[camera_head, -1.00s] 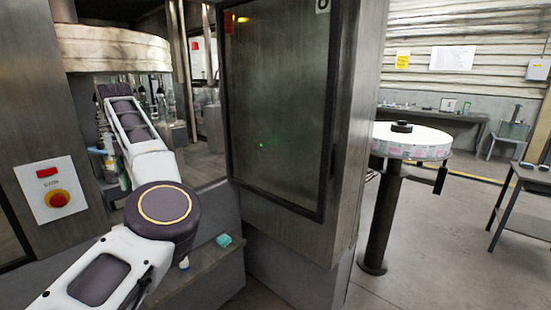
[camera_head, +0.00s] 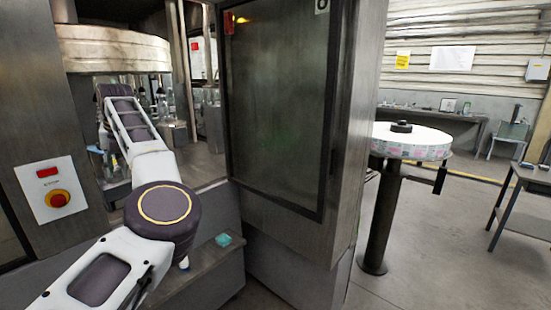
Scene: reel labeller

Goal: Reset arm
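My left arm (camera_head: 160,205) comes in from the lower left and reaches up into the open bay of the machine. Its wrist bends down at the far end. My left gripper (camera_head: 103,160) is small and partly hidden behind my forearm, inside the bay. I cannot make out its fingers or whether it holds anything. My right gripper is not in view.
A large pale reel (camera_head: 110,48) hangs above my wrist. A red stop button (camera_head: 58,198) is on the left panel. A dark machine door (camera_head: 275,110) stands in the middle. A labelled reel (camera_head: 412,142) sits on a post at right. A teal block (camera_head: 223,240) lies on the ledge.

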